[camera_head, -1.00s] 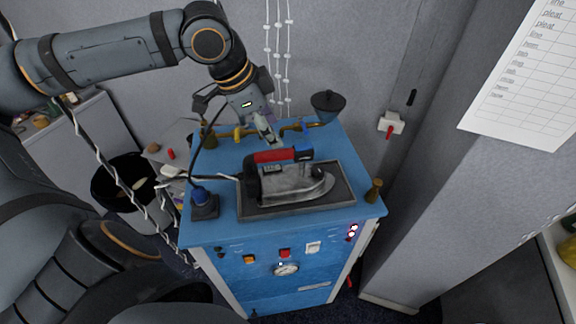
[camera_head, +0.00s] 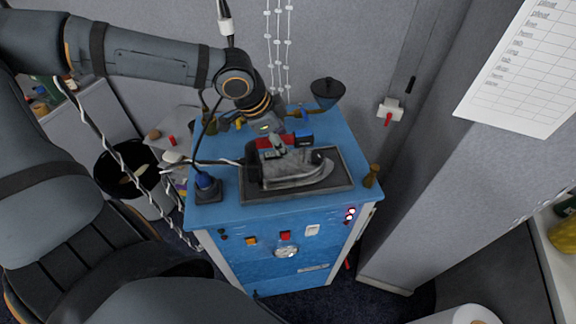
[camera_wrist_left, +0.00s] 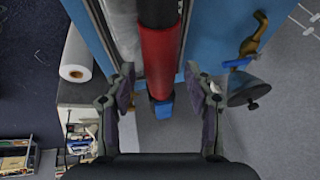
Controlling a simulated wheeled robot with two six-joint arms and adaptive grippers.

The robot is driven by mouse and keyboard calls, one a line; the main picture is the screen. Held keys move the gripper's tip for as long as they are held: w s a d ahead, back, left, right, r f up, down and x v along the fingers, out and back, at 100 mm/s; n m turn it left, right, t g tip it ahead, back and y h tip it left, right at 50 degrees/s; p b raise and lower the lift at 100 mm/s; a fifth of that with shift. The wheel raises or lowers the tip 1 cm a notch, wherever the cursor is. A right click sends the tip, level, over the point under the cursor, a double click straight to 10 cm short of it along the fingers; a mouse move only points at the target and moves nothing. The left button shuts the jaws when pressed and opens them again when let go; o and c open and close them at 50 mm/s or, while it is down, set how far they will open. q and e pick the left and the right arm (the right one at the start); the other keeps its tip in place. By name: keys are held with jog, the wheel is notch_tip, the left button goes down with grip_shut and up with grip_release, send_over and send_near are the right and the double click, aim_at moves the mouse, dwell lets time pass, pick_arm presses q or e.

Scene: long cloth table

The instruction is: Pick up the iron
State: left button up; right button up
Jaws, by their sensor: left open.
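The iron (camera_head: 296,170) rests on a dark tray (camera_head: 339,183) on top of the blue cabinet (camera_head: 213,150), with a grey metal body and a red handle with a blue end. My left gripper (camera_head: 278,143) is over the handle from above in the head view and partly hides it. In the left wrist view my left gripper (camera_wrist_left: 163,95) is open, with the red handle (camera_wrist_left: 160,58) between its two fingers and a gap on each side. The right gripper is not in view.
A dark funnel-like cup (camera_head: 327,90) stands at the cabinet's back right corner. A brass fitting (camera_head: 370,176) is at the right edge. A blue-capped dark item (camera_head: 206,186) stands at front left, by the iron's cord. A black bin (camera_head: 128,170) is left of the cabinet.

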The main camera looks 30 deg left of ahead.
pick_arm(q)
jog(key=shift+x, duration=0.8)
jog(key=shift+w+d+r, duration=0.1)
jog(key=shift+r, duration=0.05)
jog(key=shift+c, duration=1.3)
grip_shut()
jog(key=shift+r, duration=0.1)
